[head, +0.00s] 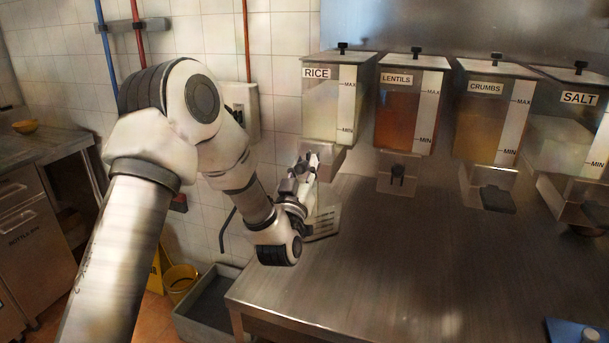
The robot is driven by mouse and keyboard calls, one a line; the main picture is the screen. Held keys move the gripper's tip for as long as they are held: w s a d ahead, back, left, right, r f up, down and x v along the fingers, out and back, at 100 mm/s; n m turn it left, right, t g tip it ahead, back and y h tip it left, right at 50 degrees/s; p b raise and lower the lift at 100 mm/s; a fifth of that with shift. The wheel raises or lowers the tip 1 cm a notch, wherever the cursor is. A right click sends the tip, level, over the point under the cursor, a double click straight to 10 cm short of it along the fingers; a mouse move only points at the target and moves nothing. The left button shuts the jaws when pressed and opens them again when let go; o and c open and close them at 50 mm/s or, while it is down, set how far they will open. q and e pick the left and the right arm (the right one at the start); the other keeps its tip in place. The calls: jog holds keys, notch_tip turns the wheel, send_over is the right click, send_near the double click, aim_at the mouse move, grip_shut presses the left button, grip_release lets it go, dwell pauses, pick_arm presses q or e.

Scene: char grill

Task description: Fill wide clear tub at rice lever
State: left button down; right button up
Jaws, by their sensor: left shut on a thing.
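The rice dispenser (320,112) hangs at the back, with a pale fill behind its clear front and its metal spout below. My left gripper (309,165) is at the left side of that spout, where the rice lever sits. It is shut and appears to be on the lever, though its fingers hide the lever itself. I cannot make out the wide clear tub; the area under the spout is partly hidden by my left arm. My right gripper is not in view.
Lentils (403,110), crumbs (490,110) and salt (570,140) dispensers stand in a row to the right. The steel counter (400,265) is mostly bare. A blue object (578,333) shows at its lower right. A grey bin (208,308) and yellow bucket (180,281) stand on the floor.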

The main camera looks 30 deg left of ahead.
pick_arm(q)
jog(key=shift+r, duration=0.1)
jog(key=c, duration=0.9)
grip_release()
jog(key=v, duration=0.7)
jog(key=shift+s, duration=0.2)
